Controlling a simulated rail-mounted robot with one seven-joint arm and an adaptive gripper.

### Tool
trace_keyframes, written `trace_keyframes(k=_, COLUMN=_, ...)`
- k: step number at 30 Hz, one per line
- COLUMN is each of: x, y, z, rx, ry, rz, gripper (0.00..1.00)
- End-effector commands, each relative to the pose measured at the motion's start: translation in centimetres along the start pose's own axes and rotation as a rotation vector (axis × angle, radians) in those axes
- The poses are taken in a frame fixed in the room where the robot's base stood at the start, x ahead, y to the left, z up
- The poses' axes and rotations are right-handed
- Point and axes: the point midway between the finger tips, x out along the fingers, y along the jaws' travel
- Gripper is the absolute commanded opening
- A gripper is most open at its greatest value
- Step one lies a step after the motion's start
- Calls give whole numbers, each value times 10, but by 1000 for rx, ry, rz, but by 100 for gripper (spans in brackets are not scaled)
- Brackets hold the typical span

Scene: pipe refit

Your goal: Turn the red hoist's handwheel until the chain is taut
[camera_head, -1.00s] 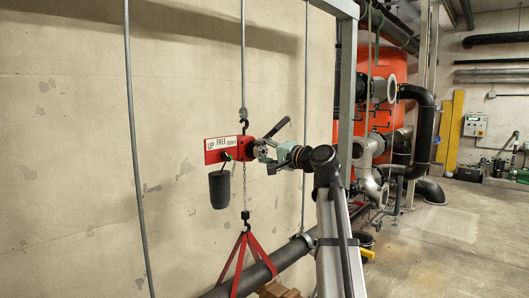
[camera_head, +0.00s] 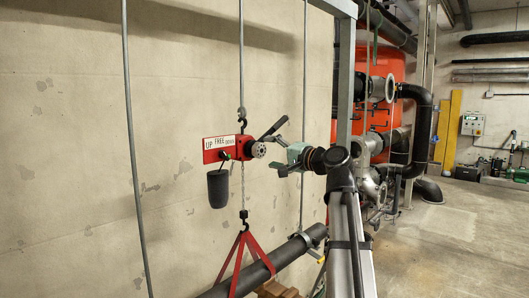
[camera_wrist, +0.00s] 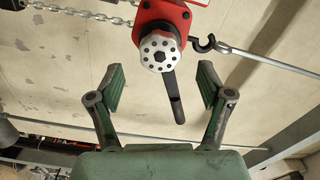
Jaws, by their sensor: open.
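The red hoist (camera_head: 243,146) hangs by a hook from a rod in front of the wall, with a red plate reading UP, FREE and a third, unclear word (camera_head: 219,148) on its left. Its silver handwheel (camera_head: 259,149) with dark holes faces my gripper (camera_head: 283,155). A black lever (camera_head: 273,128) slants up to the right beside it. In the wrist view the handwheel (camera_wrist: 160,51) lies ahead of the open fingertips, clear of both green pads, with the lever pointing down between them. The chain (camera_head: 243,187) runs down to a hook holding red slings (camera_head: 245,255). Whether it is taut is unclear.
A black cylindrical bag (camera_head: 218,188) hangs below the plate. A dark pipe (camera_head: 275,268) runs along the wall through the slings. Vertical rods (camera_head: 132,150) and a grey post (camera_head: 346,80) stand close to my arm.

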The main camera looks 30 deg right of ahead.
Motion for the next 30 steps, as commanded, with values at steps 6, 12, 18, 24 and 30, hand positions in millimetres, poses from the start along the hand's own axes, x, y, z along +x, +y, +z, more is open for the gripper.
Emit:
trace_keyframes(k=6, x=-45, y=0, z=1, rx=-1, ry=3, rz=0, gripper=79)
trace_keyframes(k=12, x=-69, y=0, z=0, rx=0, ry=1, rz=-1, gripper=79)
trace_keyframes(k=18, x=-77, y=-1, z=0, rx=0, ry=1, rz=-1, gripper=79)
trace_keyframes(k=24, x=-77, y=-1, z=0, rx=0, ry=0, rz=-1, gripper=79)
trace_keyframes(k=30, x=-77, y=-1, z=0, rx=-3, ry=0, rz=-1, gripper=79)
